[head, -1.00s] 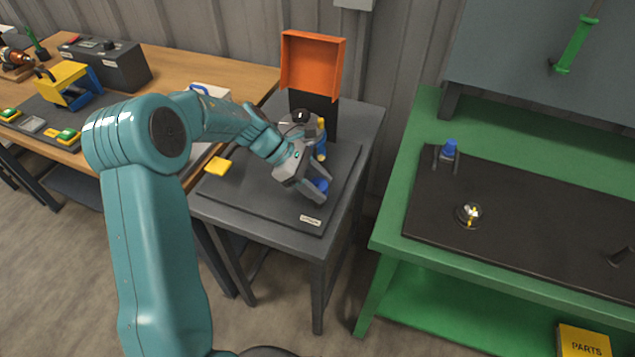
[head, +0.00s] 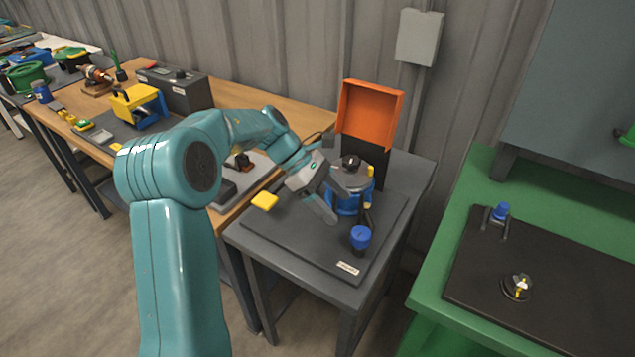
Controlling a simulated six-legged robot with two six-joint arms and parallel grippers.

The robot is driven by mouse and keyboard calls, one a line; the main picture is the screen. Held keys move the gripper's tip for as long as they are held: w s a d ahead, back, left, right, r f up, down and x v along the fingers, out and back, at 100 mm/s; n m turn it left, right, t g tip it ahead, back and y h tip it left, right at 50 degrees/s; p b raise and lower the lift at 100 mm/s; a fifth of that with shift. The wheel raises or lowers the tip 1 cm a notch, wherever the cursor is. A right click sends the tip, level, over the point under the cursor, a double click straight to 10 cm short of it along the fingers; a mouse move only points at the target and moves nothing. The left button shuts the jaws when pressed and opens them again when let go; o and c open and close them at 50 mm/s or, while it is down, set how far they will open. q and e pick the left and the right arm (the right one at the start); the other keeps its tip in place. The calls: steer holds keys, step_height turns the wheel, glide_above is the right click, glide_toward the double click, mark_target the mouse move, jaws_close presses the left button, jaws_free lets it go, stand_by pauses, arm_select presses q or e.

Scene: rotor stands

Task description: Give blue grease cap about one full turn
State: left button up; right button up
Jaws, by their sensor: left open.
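A blue cap (head: 360,237) stands upright on a dark post near the front of the grey stand's plate (head: 310,238), in the head view. A second, smaller blue cap (head: 501,210) sits on a bracket on the green bench. My left gripper (head: 333,204) is open and empty, to the left of and behind the blue cap on the grey stand, apart from it. My right gripper is not in view.
A blue and grey housing (head: 350,190) stands close behind my left gripper, with an orange open box (head: 369,115) behind it. A yellow block (head: 265,201) is at the plate's left edge. The green bench (head: 440,275) is at the right.

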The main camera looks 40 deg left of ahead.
arm_select(q)
steer(key=v, duration=0.6)
steer(key=shift+r, duration=0.1)
stand_by(0.4)
